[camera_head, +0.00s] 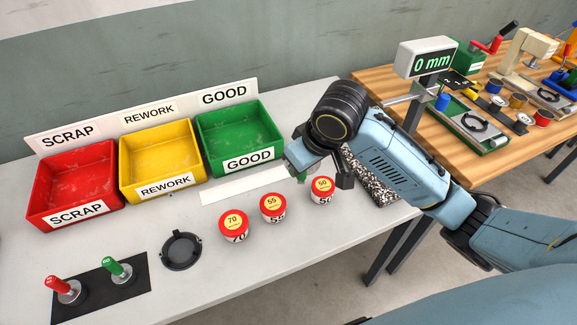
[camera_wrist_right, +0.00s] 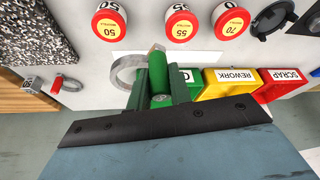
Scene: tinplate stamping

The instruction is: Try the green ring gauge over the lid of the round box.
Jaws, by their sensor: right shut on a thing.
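My right gripper (camera_wrist_right: 160,88) is shut on the green handle of the ring gauge. The gauge's silver ring (camera_wrist_right: 118,72) sticks out to the left of the jaws in the right wrist view. In the head view my wrist hides most of it. Three round boxes with red lids stand in a row, marked 70 (camera_head: 233,222), 55 (camera_head: 273,205) and 50 (camera_head: 321,188). The ring is apart from all the lids; the 50 box (camera_wrist_right: 110,22) is closest. My right gripper (camera_head: 320,174) is just behind the 50 box in the head view. My left gripper is out of view.
Red SCRAP (camera_head: 75,212), yellow REWORK (camera_head: 163,190) and green GOOD (camera_head: 245,162) bins line the back. A red-handled ring (camera_wrist_right: 65,83) lies beside a speckled block (camera_wrist_right: 35,30). A black round holder (camera_head: 181,251) and a mat (camera_head: 100,298) with two handled gauges occupy the left front.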

